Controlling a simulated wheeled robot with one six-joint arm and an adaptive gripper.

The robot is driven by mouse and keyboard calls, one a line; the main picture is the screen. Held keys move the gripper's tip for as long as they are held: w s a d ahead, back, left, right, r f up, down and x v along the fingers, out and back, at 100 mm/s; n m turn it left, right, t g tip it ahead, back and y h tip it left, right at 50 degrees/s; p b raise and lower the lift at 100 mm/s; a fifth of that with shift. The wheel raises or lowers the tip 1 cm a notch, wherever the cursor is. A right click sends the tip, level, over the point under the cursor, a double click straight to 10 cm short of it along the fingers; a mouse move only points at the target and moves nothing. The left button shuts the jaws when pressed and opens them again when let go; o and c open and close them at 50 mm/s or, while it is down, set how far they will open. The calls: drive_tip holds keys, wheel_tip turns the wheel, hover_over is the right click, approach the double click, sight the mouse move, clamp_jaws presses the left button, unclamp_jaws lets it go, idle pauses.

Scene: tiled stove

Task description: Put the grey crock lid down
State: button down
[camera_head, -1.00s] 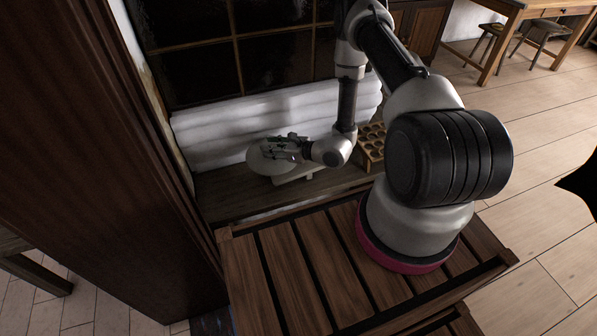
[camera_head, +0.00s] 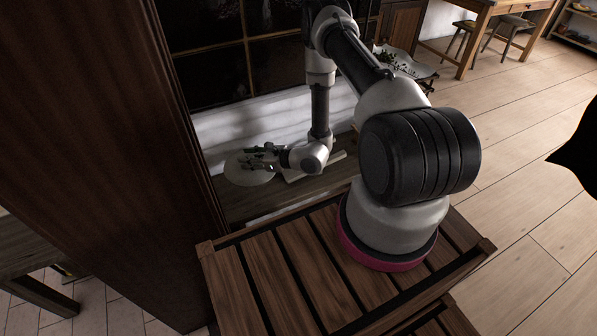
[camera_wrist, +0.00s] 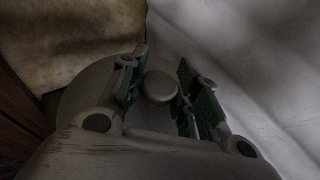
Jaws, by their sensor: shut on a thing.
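The grey crock lid (camera_head: 238,170) is a pale round disc over the wooden sill at the window, to the left of my arm. My gripper (camera_head: 262,158) reaches it from the right and covers part of it. In the wrist view, the lid's round knob (camera_wrist: 158,87) sits between the two fingers of my gripper (camera_wrist: 162,92), and part of the lid's disc (camera_wrist: 78,98) shows behind the left finger. My gripper is shut on the lid by this knob. I cannot tell whether the lid's underside touches the sill.
The wooden sill (camera_head: 285,195) runs below white draped cloth (camera_head: 250,122) and the dark window. A pale flat piece (camera_head: 325,168) lies on the sill right of the lid. A dark wooden panel (camera_head: 120,150) stands close on the left. A pale sheet-like thing (camera_head: 415,68) shows behind my arm.

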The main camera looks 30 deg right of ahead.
drive_tip(key=shift+a+f, duration=0.1)
drive_tip(key=shift+a, duration=0.15)
wheel_tip(320, 180, down, 10)
drive_tip(key=shift+a+r, duration=0.1)
drive_tip(key=shift+a, duration=0.05)
drive_tip(key=c, duration=1.1)
unclamp_jaws()
drive_tip(key=shift+o, duration=0.2)
drive_tip(key=shift+s, duration=0.1)
drive_tip(key=v, duration=1.1)
drive_tip(key=shift+s+d+r, duration=0.2)
drive_tip(key=shift+d+r, duration=0.05)
drive_tip(key=shift+r, duration=0.1)
